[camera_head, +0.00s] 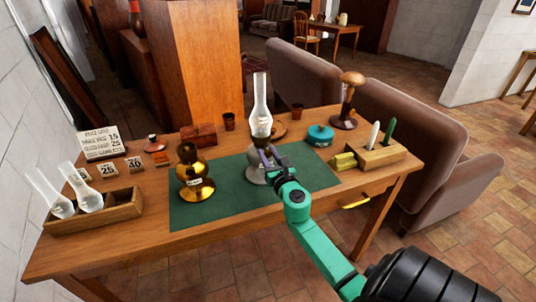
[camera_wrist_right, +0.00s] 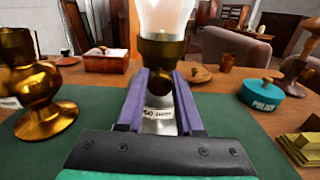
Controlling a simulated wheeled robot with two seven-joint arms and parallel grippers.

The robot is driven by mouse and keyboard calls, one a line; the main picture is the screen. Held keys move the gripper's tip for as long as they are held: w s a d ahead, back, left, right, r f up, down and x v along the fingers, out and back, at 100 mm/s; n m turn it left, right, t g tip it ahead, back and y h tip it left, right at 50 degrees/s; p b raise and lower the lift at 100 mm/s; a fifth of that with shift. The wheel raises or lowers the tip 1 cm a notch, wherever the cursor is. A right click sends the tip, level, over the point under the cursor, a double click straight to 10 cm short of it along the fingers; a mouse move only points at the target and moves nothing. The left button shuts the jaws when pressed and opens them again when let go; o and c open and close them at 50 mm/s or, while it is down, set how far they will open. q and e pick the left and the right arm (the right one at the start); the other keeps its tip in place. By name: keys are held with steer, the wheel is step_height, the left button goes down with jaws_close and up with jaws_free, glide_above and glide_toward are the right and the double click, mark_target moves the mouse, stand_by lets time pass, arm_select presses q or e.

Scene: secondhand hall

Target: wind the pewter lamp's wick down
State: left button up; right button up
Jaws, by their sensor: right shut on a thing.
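The pewter lamp (camera_head: 256,176) stands upright on the green mat (camera_head: 222,199), with its clear glass chimney (camera_head: 260,100) on top. My right gripper (camera_head: 268,157) reaches the lamp from the front. Its purple fingers (camera_wrist_right: 161,76) are shut on the knob, and a small price tag on the lamp shows between them. The wick itself cannot be made out. My left gripper is out of view.
A brass lamp (camera_head: 195,180) stands left of the pewter lamp. A wooden rack (camera_head: 98,216) holds spare chimneys. A teal polish tin (camera_head: 320,136), a wooden block with upright tools (camera_head: 381,155) and a wooden-topped stand (camera_head: 345,118) are at the right. The mat's front is mostly clear.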

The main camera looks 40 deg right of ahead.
steer(key=shift+r+n, duration=0.1)
steer(key=shift+n, duration=1)
steer(key=n+p, duration=0.1)
steer(key=n, duration=0.2)
steer(key=o, duration=0.7)
